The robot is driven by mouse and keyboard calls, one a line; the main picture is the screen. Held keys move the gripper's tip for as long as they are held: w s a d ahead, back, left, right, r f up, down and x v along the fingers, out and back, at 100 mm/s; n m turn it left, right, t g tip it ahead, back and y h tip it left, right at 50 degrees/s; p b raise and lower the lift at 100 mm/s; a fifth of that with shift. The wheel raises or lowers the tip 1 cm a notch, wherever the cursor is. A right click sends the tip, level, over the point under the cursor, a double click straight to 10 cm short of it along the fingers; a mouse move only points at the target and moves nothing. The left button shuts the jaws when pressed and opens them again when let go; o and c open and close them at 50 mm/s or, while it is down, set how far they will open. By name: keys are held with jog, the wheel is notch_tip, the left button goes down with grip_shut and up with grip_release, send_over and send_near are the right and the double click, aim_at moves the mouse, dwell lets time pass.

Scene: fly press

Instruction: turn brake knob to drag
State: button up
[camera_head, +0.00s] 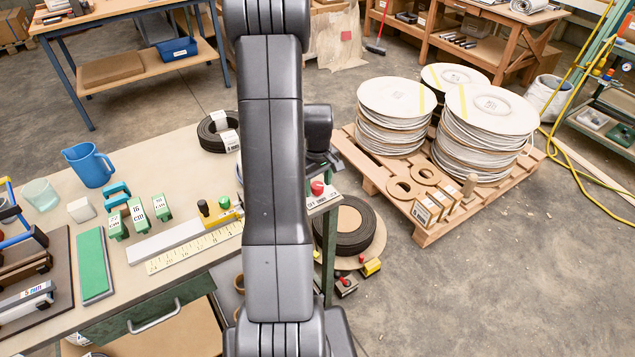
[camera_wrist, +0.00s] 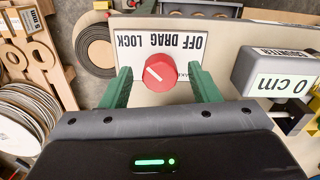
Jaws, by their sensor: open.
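The red brake knob (camera_wrist: 159,73) sits on a white plate (camera_wrist: 140,43) lettered OFF, DRAG and LOCK, upside down in the wrist view with LOCK at the left and OFF at the right. A white line on the knob slants toward the upper left. My gripper (camera_wrist: 159,70) is open, its green fingers on either side of the knob, with a visible gap on each side. In the head view the red knob (camera_head: 317,187) shows at the bench's right end, beside my arm, and my fingers are hidden.
A block marked 0 cm (camera_wrist: 279,73) stands right of the gripper in the wrist view. In the head view, a yellow ruler (camera_head: 190,244), a blue jug (camera_head: 88,165) and a black coil (camera_head: 213,135) lie on the bench. A pallet of reels (camera_head: 392,203) stands at the right.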

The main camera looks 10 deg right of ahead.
jog(key=c, duration=1)
jog(key=shift+o, duration=0.2)
jog(key=m+b, duration=0.1)
jog(key=m, duration=0.2)
jog(key=shift+m, duration=0.4)
jog(key=m+b, duration=0.1)
jog(key=m, duration=0.3)
jog(key=shift+m+b, duration=0.3)
jog(key=shift+m, duration=0.1)
jog(key=o, duration=1)
jog(key=shift+c, duration=0.2)
